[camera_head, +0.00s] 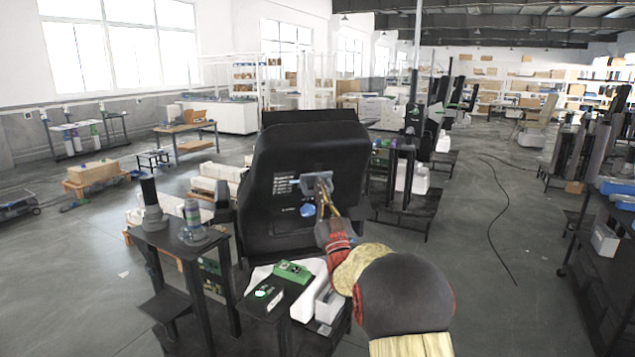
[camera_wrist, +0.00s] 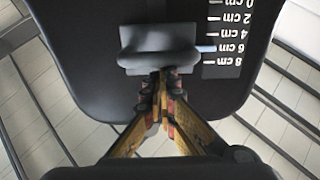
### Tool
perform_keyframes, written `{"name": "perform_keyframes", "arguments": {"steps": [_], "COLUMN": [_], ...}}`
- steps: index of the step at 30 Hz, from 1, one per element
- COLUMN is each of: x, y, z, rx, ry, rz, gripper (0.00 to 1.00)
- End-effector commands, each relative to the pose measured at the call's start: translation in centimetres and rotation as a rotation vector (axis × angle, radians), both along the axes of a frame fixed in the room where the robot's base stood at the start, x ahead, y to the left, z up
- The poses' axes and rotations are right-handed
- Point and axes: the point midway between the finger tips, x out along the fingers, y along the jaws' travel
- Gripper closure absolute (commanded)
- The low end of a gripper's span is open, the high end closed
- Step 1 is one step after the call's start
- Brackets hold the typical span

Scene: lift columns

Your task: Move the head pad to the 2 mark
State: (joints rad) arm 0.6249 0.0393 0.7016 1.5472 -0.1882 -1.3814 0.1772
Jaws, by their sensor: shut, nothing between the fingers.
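A large black panel like a seat back (camera_head: 310,150) stands in front of me, with a black pad-like strip (camera_head: 310,117) along its top, perhaps the head pad. A grey handle (camera_head: 316,179) sits on the panel, also seen in the wrist view (camera_wrist: 158,42). Its pale pointer (camera_wrist: 205,49) lines up with about the 6 cm mark on a white scale (camera_wrist: 230,32) running from 0 to 8 cm. My gripper (camera_wrist: 161,76) is shut, its fingertips at the handle's lower edge. Whether they touch it is unclear. It also shows in the head view (camera_head: 324,187).
A blue round knob (camera_head: 308,210) is on the panel below the handle. A black side table (camera_head: 180,245) with bottles stands left. A low bench holds a green box (camera_head: 292,271) in front. Black columns (camera_head: 405,170) stand right; open floor (camera_head: 480,260) lies beyond.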

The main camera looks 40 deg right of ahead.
Motion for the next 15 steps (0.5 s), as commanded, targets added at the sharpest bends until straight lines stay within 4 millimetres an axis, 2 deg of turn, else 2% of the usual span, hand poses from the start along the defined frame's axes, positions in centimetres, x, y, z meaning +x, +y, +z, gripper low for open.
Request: {"name": "perform_keyframes", "arguments": {"steps": [15], "x": [0.51], "y": [-0.22], "z": [-1.00], "rx": [0.004], "ry": [0.006], "rz": [0.000], "gripper": [1.00]}}
